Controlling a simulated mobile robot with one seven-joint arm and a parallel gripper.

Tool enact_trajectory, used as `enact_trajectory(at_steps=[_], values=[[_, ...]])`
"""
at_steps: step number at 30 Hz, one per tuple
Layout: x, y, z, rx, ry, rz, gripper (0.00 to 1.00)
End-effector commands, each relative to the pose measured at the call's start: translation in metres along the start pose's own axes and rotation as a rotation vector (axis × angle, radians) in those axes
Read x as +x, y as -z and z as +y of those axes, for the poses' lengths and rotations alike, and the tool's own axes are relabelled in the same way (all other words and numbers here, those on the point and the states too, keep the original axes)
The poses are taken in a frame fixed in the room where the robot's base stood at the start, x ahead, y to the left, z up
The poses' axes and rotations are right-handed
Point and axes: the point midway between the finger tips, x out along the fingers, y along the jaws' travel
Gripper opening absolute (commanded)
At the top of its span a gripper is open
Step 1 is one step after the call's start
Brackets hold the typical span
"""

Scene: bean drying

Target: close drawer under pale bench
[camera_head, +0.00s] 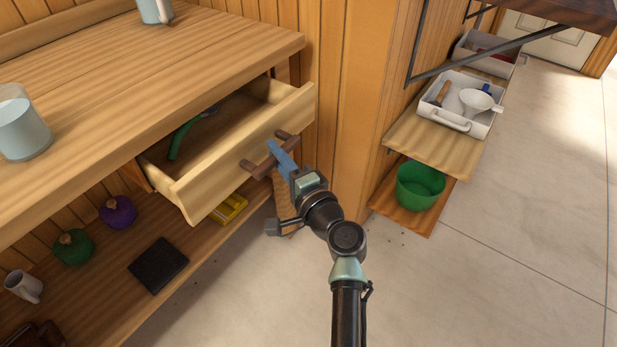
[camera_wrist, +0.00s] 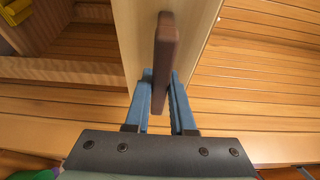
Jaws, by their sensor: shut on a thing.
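The drawer (camera_head: 240,158) under the pale bench (camera_head: 140,75) stands open, pulled out toward the front. A green curved tool (camera_head: 183,135) lies inside it. The drawer's dark brown handle (camera_head: 258,165) is on its front panel. My gripper (camera_head: 280,152) is at the handle, with its blue fingers on either side of the bar. In the wrist view the handle (camera_wrist: 164,60) runs between the two blue fingers (camera_wrist: 160,98), and they are shut on it. The far inside of the drawer is hidden under the bench top.
A lower shelf below the drawer holds a black slab (camera_head: 158,265), a yellow item (camera_head: 229,208), purple (camera_head: 118,211) and green (camera_head: 72,247) round pots and a mug (camera_head: 24,286). At right, a shelf holds a white tray (camera_head: 462,124) above a green bowl (camera_head: 420,186). Right floor is clear.

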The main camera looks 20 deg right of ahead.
Motion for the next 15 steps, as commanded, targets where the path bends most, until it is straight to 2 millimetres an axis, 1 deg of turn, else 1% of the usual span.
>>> enact_trajectory(at_steps=[1,6,12,15], values=[[0.015,-0.008,0.003,-0.003,0.003,-0.007,0.0],[0.053,-0.023,0.003,-0.003,0.003,-0.005,0.0],[0.086,-0.037,0.002,-0.001,0.003,-0.004,0.0],[0.097,-0.041,0.001,-0.001,0.002,-0.004,0.0]])
